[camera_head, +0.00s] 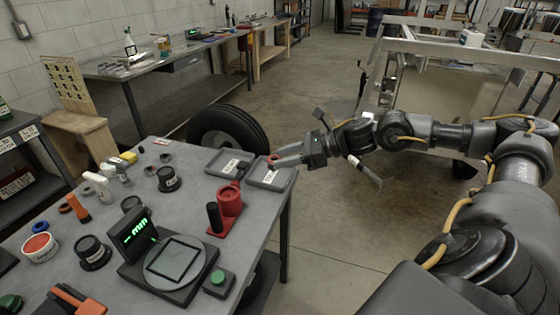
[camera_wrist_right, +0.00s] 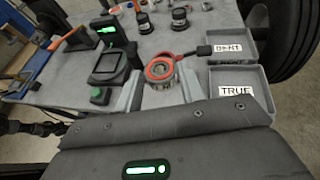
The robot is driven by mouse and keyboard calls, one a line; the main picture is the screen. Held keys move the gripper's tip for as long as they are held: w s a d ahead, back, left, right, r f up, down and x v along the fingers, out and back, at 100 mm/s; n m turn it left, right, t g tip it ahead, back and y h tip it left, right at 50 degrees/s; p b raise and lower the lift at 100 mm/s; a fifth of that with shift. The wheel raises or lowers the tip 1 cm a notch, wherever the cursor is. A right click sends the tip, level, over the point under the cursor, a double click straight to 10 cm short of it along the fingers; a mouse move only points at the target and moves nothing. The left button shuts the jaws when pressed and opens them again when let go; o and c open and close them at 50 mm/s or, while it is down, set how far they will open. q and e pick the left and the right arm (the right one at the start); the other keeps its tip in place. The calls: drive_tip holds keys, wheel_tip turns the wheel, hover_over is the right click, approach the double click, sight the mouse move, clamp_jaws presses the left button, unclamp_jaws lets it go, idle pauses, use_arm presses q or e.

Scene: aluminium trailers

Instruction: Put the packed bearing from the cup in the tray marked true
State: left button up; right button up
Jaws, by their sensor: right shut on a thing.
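My right gripper (camera_head: 274,159) comes in from the right in the head view, its fingertips by the far corner of the right-hand tray. In the wrist view its two fingers (camera_wrist_right: 160,82) are shut on the packed bearing (camera_wrist_right: 161,72), a small round ring with red showing around it. The bearing also shows as a small reddish ring (camera_head: 271,161) in the head view. The tray marked TRUE (camera_wrist_right: 252,112) is right of the fingers in the wrist view and is the right-hand tray (camera_head: 266,187) in the head view. The red cup (camera_head: 230,203) stands on the bench. My left gripper is out of view.
The tray marked BENT (camera_wrist_right: 245,52) adjoins the TRUE tray. A gauge with a green display (camera_head: 135,232) and a green button (camera_head: 218,280) stand nearer on the bench. Several dark pots and rings lie left. Open floor is right of the bench edge.

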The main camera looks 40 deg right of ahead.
drive_tip(key=shift+n+g+y, duration=0.7)
drive_tip(key=shift+g+y, duration=0.1)
drive_tip(key=shift+g, duration=0.1)
drive_tip(key=a+f, duration=0.1)
drive_tip(key=a, duration=0.2)
drive_tip(key=s+a+f, duration=0.1)
drive_tip(key=a+f, duration=0.1)
drive_tip(key=a, duration=0.2)
drive_tip(key=a+f, duration=0.2)
drive_tip(key=a, duration=0.1)
drive_tip(key=shift+s+a+f, duration=0.1)
drive_tip(key=shift+s+a, duration=0.2)
drive_tip(key=shift+a, duration=0.05)
clamp_jaws()
drive_tip(key=s+a+f, duration=0.3)
drive_tip(key=s+a, duration=0.1)
drive_tip(key=a, duration=0.3)
drive_tip(key=shift+f+n, duration=0.35)
drive_tip(key=shift+n, duration=0.05)
